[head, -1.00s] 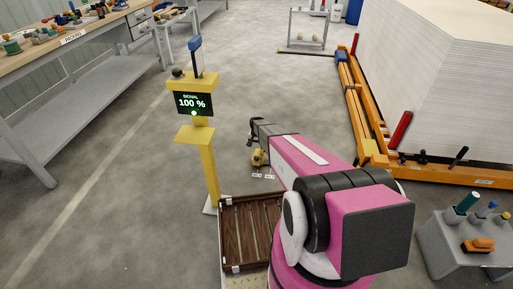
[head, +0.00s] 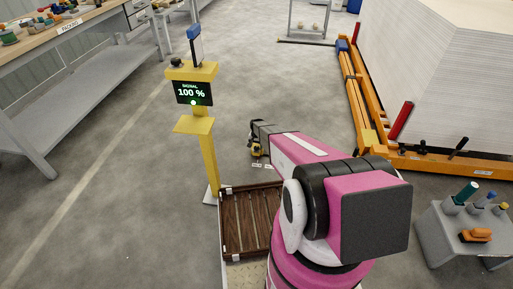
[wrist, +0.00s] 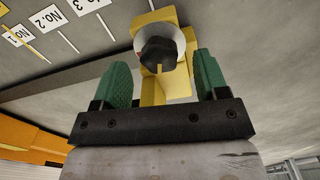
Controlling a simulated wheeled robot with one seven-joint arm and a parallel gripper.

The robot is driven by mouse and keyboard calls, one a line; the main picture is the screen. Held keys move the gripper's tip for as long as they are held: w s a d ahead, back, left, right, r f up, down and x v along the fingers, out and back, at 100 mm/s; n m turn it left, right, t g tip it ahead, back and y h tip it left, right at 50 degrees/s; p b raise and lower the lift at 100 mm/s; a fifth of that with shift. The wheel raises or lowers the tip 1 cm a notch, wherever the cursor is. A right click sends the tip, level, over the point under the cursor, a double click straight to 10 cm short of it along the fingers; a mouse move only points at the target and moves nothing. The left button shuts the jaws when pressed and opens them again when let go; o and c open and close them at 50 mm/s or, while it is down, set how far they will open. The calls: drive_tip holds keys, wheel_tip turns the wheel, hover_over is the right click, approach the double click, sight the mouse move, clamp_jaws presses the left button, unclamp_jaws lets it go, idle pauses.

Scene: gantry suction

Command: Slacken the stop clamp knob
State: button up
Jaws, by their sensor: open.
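A dark, roughly round knob (wrist: 158,52) sits on a yellow clamp body (wrist: 150,92) in the wrist view, with a pale round collar behind it. My gripper (wrist: 163,80) is open, its two green finger pads to the left and right of the knob. The knob appears between the pads with clear gaps on both sides; I cannot tell how far it lies beyond the fingertips.
White number labels (wrist: 50,18) lie left of the clamp. A yellow post with a screen reading 100 % (head: 193,92) stands left of my arm. A large panel stack (head: 450,70) on an orange frame (head: 375,145) is at right. A grey tool stand (head: 455,235) is front right.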

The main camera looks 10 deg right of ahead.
drive_tip(key=shift+f, duration=0.7)
drive_tip(key=shift+c, duration=0.3)
drive_tip(key=c, duration=0.9)
drive_tip(key=shift+o, duration=0.2)
drive_tip(key=shift+n, duration=3.3)
